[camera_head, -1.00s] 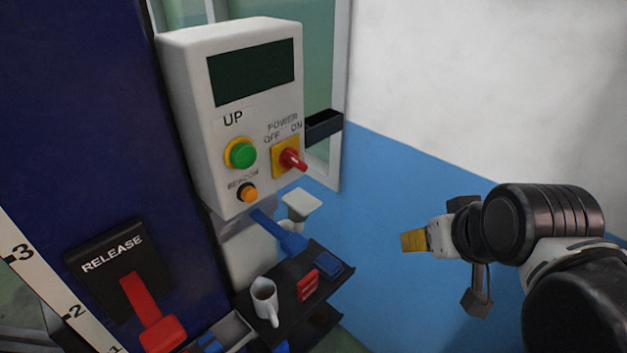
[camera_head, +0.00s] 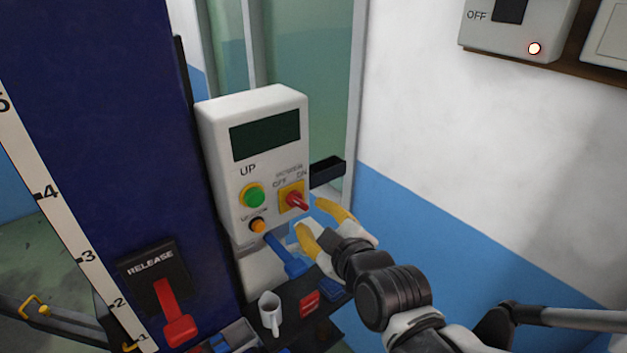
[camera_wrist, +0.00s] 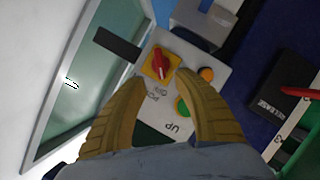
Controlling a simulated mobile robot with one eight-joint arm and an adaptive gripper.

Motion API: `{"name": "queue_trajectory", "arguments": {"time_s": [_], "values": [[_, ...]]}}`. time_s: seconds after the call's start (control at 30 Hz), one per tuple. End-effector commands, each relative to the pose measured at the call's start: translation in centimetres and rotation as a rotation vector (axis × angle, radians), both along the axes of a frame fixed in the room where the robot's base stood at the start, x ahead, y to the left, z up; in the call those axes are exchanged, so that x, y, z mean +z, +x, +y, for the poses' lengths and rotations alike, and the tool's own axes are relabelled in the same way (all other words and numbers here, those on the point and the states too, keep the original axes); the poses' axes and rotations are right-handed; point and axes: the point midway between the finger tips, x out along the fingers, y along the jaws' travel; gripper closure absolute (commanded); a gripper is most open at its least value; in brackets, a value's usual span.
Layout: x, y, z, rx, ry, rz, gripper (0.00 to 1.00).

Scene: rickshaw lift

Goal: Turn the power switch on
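The power switch (camera_head: 297,201) is a red rotary knob on a yellow square plate, on the front of a white control box (camera_head: 221,150). Its labels read OFF on the left and ON on the right. The knob also shows in the wrist view (camera_wrist: 161,64), beyond my fingertips. My gripper (camera_head: 322,222) is open, with yellow fingers spread, just to the lower right of the knob. In the wrist view the gripper (camera_wrist: 168,88) straddles the line toward the knob with nothing between its fingers. I cannot tell whether a fingertip touches the box.
A green UP button (camera_head: 253,196) and an orange button (camera_head: 258,226) sit left of the switch. A red RELEASE lever (camera_head: 174,313) is on the blue column. A black holder (camera_head: 327,172) sticks out right of the box.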

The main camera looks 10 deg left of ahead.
Motion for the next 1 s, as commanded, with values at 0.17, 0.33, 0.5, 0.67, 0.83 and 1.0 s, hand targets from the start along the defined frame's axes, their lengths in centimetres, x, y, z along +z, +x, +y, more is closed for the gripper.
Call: {"name": "queue_trajectory", "arguments": {"time_s": [0.17, 0.33, 0.5, 0.67, 0.83, 1.0], "values": [[-1.3, 2.8, 1.9, -0.001, 0.000, 0.001, 0.64], [-2.2, 5.3, 3.6, -0.002, 0.000, 0.002, 0.64], [-2.7, 6.9, 4.7, -0.003, 0.000, 0.003, 0.64], [-2.9, 7.4, 5.0, -0.003, 0.001, 0.003, 0.64], [-2.8, 7.4, 5.0, -0.003, 0.001, 0.003, 0.64], [-2.8, 7.4, 5.0, -0.003, 0.001, 0.003, 1.00]]}}
